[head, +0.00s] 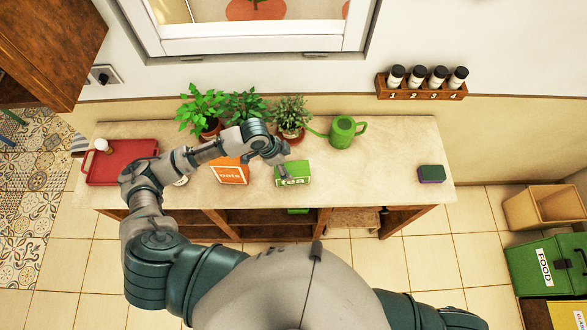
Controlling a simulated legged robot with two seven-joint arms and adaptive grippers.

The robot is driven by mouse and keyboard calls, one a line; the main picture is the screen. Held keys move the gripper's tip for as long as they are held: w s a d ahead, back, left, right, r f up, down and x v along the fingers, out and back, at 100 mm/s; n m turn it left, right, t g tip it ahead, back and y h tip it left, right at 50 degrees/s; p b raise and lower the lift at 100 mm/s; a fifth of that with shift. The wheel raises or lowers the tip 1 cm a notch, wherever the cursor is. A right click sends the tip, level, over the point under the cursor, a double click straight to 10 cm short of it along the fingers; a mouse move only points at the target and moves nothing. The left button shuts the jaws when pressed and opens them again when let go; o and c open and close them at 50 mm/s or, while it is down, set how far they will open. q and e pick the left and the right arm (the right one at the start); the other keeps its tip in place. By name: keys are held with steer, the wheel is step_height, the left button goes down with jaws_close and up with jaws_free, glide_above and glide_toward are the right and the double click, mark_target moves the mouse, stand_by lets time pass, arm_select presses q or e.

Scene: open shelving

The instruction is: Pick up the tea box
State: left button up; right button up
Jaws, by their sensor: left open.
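The tea box (296,174) is a small green box with a white "TEA" label. It sits on the countertop near the middle of the front edge. My left arm reaches across the counter from the left. My left gripper (286,168) is open at the box's upper left side and overlaps it in the picture. Whether the fingers touch the box cannot be told. My right gripper is not in view; only part of that arm shows at the bottom right.
An orange oats box (230,172) stands left of the tea box. Potted plants (291,115) and a green watering can (343,132) stand behind. A red tray (108,170) lies at the left, a sponge (432,174) at the right. The counter (385,165) between tea box and sponge is clear.

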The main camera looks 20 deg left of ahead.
mark_target(295, 173)
arm_select(q)
steer(key=shift+x, duration=1.15)
steer(key=x, duration=0.5)
steer(key=shift+s+a+f+p, duration=0.1)
steer(key=shift+a+f+p, duration=0.15)
steer(key=shift+p, duration=0.1)
steer(key=shift+f, duration=0.15)
steer(key=shift+d, duration=0.15)
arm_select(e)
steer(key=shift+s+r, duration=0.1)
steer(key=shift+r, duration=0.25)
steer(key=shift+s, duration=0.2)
arm_select(q)
steer(key=shift+f, duration=0.25)
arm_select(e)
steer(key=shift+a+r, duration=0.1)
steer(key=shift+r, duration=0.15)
arm_select(q)
steer(key=c, duration=1.2)
